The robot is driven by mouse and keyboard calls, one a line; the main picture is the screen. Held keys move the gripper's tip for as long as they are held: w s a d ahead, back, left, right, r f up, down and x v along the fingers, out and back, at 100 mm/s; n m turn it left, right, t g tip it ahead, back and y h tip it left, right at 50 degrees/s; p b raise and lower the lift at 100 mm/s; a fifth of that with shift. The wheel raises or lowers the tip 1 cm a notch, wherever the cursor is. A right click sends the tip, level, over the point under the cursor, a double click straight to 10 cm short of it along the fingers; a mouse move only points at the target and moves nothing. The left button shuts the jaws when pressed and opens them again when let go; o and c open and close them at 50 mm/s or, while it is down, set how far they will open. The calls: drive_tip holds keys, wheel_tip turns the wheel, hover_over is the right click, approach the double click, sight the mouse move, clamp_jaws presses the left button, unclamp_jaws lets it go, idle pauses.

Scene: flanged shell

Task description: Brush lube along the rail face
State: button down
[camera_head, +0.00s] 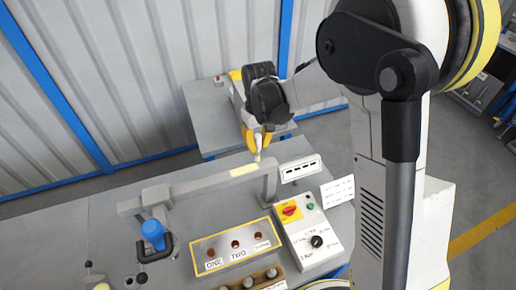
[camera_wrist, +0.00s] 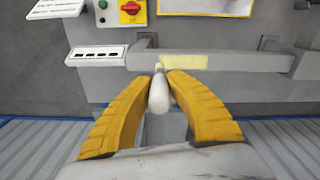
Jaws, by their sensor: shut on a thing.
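The rail (camera_head: 190,186) is a raised grey bar above the bench, on posts; it also crosses the wrist view (camera_wrist: 240,62). A pale yellow patch (camera_head: 244,170) lies along part of its face and shows in the wrist view (camera_wrist: 183,61). My gripper (camera_head: 258,140) has yellow fingers and is above the rail's right part. In the wrist view my gripper (camera_wrist: 160,82) is shut on a white brush (camera_wrist: 159,95). The brush tip is at the left end of the yellow patch there; I cannot tell whether it touches. The fingers partly hide the brush handle.
A blue-handled clamp (camera_head: 153,233) stands by the rail's left end. A labelled panel (camera_head: 236,246) and a control box (camera_head: 308,236) with a red switch lie in front. A small side table (camera_head: 215,125) stands behind, near the corrugated wall.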

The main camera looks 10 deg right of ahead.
sight(258, 135)
drive_tip(key=shift+r, duration=0.6)
drive_tip(key=shift+w+d+r+p, duration=0.1)
drive_tip(key=shift+r+p, duration=0.55)
drive_tip(key=shift+r, duration=0.05)
drive_tip(key=shift+r+p, duration=0.7)
drive_tip(key=shift+r, duration=0.65)
